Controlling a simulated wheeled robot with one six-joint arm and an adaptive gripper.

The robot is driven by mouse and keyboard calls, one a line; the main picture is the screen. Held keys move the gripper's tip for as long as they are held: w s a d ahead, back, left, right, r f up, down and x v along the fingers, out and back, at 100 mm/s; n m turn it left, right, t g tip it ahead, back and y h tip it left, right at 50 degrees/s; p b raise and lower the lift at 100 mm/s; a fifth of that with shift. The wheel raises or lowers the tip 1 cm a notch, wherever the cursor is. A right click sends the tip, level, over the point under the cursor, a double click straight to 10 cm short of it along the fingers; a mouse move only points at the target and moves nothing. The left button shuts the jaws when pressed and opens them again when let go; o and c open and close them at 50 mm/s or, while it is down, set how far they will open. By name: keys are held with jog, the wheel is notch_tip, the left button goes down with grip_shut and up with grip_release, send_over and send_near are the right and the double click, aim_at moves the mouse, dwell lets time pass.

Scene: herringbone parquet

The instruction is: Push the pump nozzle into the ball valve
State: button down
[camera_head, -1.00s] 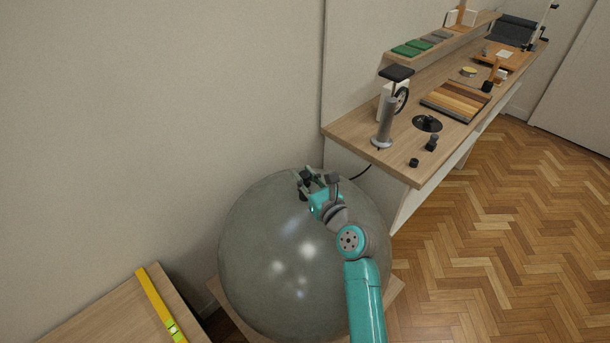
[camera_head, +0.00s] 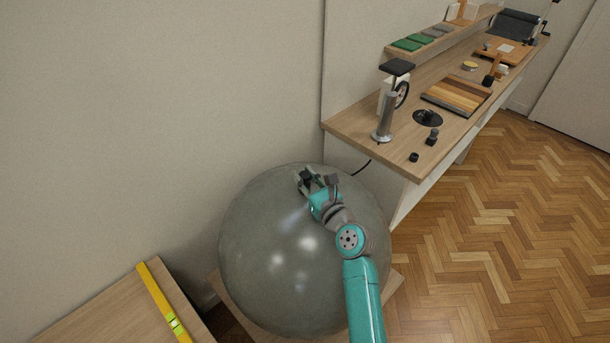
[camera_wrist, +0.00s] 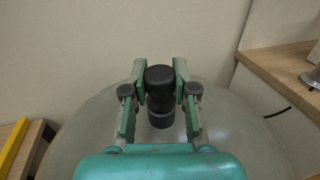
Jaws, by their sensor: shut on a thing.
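A large grey ball (camera_head: 262,250) stands on a low wooden base in the head view, and its top fills the lower part of the wrist view (camera_wrist: 88,130). My gripper (camera_head: 306,182) is at the top of the ball. In the wrist view my gripper (camera_wrist: 160,88) is shut on the black pump nozzle (camera_wrist: 160,82), which stands between the fingers. The nozzle's lower end is at or just above the ball's surface; I cannot tell whether it touches. The ball valve is hidden below the nozzle. The hand pump (camera_head: 388,105) stands upright on the workbench.
The workbench (camera_head: 350,128) runs along the wall at right, with a black disc (camera_head: 428,118), small black parts (camera_head: 432,137) and a striped board (camera_head: 456,97). A dark hose (camera_head: 362,168) hangs near its edge. A yellow level (camera_head: 163,302) lies on a wooden table at lower left. Parquet floor is clear at right.

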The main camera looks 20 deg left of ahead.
jog(key=shift+f, duration=0.15)
jog(key=c, duration=0.8)
grip_release()
jog(key=shift+c, duration=0.2)
jog(key=shift+d, duration=0.1)
jog(key=v, duration=1.1)
jog(key=shift+s+d, duration=0.3)
